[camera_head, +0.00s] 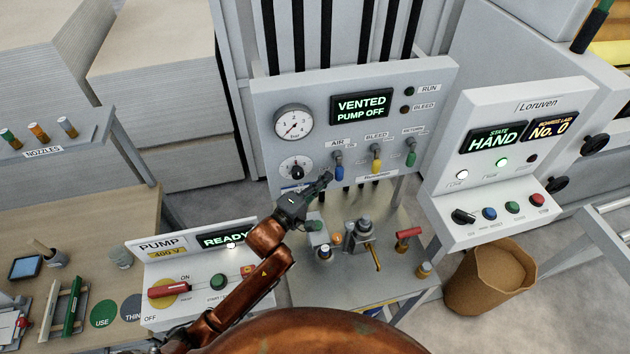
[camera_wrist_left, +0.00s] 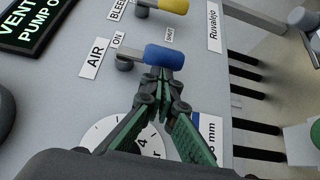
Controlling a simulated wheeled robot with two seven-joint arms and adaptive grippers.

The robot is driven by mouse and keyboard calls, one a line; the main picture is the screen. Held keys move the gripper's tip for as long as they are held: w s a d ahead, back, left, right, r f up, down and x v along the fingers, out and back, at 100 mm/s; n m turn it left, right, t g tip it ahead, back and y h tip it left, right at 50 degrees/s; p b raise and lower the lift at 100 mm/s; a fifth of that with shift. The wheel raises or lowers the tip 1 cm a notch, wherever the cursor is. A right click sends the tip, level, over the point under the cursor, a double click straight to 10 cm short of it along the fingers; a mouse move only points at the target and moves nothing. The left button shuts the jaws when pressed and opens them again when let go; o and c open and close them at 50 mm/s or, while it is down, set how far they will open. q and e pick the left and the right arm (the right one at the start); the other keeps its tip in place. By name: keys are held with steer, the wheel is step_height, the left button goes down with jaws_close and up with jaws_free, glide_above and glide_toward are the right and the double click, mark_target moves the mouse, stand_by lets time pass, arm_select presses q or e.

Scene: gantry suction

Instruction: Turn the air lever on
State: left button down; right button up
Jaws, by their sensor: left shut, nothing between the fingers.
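The air lever (camera_head: 339,173) has a blue handle and sits under the AIR label on the grey panel (camera_head: 440,75); the handle hangs downward. In the left wrist view the blue handle (camera_wrist_left: 165,57) extends from its pivot beside the AIR label. My left gripper (camera_head: 327,178) is shut and empty, its tips right at the lower left of the blue handle. In the left wrist view the closed fingertips (camera_wrist_left: 160,76) are at the handle's near edge; I cannot tell whether they touch it. My right gripper is not in view.
The panel's screen (camera_head: 362,106) reads VENTED, PUMP OFF. The yellow bleed lever (camera_head: 376,160) and the green return lever (camera_head: 411,157) hang right of the air lever. A dial gauge (camera_head: 292,122) and a black knob (camera_head: 296,170) are to the left. Fittings stand on the table (camera_head: 345,290) below.

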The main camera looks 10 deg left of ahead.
arm_select(q)
steer(key=shift+d+f, duration=0.1)
steer(key=shift+d, duration=0.05)
stand_by(0.3)
steer(key=shift+w+d+f+n+t+b, duration=0.15)
steer(key=shift+n+t+b, duration=0.15)
steer(key=shift+b, duration=0.25)
